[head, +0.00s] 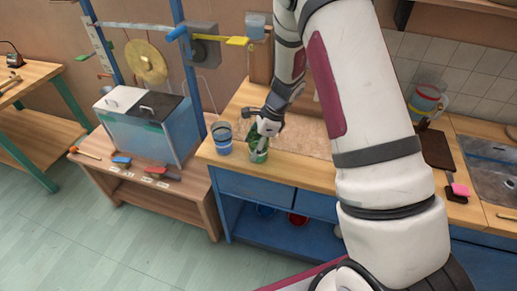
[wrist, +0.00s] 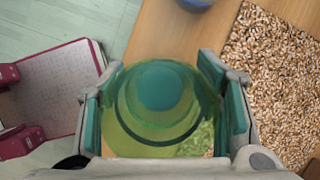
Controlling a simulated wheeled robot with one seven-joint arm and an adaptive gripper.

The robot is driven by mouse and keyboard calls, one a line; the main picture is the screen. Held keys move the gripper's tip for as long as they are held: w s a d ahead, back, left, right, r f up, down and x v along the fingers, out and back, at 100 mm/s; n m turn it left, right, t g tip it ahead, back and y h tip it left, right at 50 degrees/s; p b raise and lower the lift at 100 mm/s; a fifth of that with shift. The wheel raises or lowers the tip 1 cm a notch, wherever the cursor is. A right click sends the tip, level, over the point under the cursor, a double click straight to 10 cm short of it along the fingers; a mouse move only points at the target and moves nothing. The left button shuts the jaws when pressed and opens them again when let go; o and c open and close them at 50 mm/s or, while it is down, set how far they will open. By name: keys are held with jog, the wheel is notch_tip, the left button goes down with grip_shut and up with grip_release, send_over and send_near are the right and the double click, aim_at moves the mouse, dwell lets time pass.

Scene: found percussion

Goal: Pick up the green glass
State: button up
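The green glass (head: 258,154) is near the front edge of the wooden counter, at the left end, in the head view. My gripper (head: 264,140) comes down on it from above, one finger on either side. In the wrist view the translucent green glass (wrist: 160,115) is seen from its top end and fills the space between the two teal finger pads of my gripper (wrist: 162,95). I see no clear gap at either pad, but cannot tell whether they press on it. I cannot tell whether the glass rests on the counter.
A blue glass (head: 222,138) stands just left of the green one. A grainy mat (wrist: 275,75) lies to the right on the counter (head: 222,160). A glass tank (head: 148,122) sits on a low bench at the left. A stack of cups (head: 427,103) stands farther right.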

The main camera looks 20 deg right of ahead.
jog(key=c, duration=0.6)
jog(key=shift+c, duration=0.2)
jog(key=shift+r, duration=0.1)
jog(key=shift+c, duration=0.2)
